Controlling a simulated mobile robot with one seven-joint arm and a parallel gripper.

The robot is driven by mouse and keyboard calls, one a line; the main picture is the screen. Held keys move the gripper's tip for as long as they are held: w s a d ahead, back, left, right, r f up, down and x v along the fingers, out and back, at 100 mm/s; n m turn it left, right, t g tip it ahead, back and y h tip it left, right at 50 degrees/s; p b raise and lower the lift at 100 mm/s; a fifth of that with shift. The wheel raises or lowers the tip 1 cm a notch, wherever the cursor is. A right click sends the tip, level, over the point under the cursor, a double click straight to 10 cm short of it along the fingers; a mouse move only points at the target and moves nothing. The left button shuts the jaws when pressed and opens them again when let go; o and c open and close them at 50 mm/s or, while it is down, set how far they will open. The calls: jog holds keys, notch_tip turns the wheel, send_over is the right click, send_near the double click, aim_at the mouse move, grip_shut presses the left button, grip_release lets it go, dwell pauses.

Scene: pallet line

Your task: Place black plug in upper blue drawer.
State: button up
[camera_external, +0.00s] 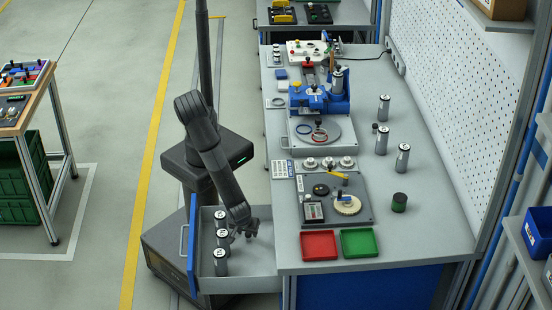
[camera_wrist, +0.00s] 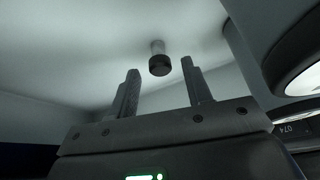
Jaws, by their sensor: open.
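A blue-fronted drawer (camera_external: 193,245) stands pulled out at the left side of the bench; its grey inside is open to view. My gripper (camera_external: 243,231) reaches down into this drawer. In the wrist view my gripper (camera_wrist: 158,80) is open, with nothing between its fingers. A small plug (camera_wrist: 159,65), dark at the near end and grey behind, shows just beyond the fingertips, roughly centred between them against the pale drawer surface. It appears apart from both fingers. In the external view I cannot make it out clearly near the gripper.
Silver cylinders (camera_external: 221,250) stand in the drawer close to my gripper's left; rounded ends (camera_wrist: 300,72) show at right in the wrist view. On the bench are a red tray (camera_external: 318,245), a green tray (camera_external: 359,243) and a small dark piece (camera_external: 375,127) near more cylinders.

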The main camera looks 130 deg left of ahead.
notch_tip(320, 180, up, 20)
jog(key=w+m+h, duration=0.1)
jog(key=m+h, duration=0.2)
jog(key=m, duration=0.3)
jog(key=s+a+r+m+t, duration=0.3)
jog(key=s+a+r+m, duration=0.3)
jog(key=r+m, duration=0.2)
jog(key=s+a+r+m+t+h, duration=0.1)
jog(key=s+a+r+m+t, duration=0.3)
jog(key=r+m, duration=0.5)
jog(key=s+a+r, duration=0.2)
jog(key=s, duration=0.1)
jog(key=shift+s+a+r+t, duration=0.25)
jog(key=shift+a+r+t, duration=0.05)
jog(key=shift+a+r, duration=0.1)
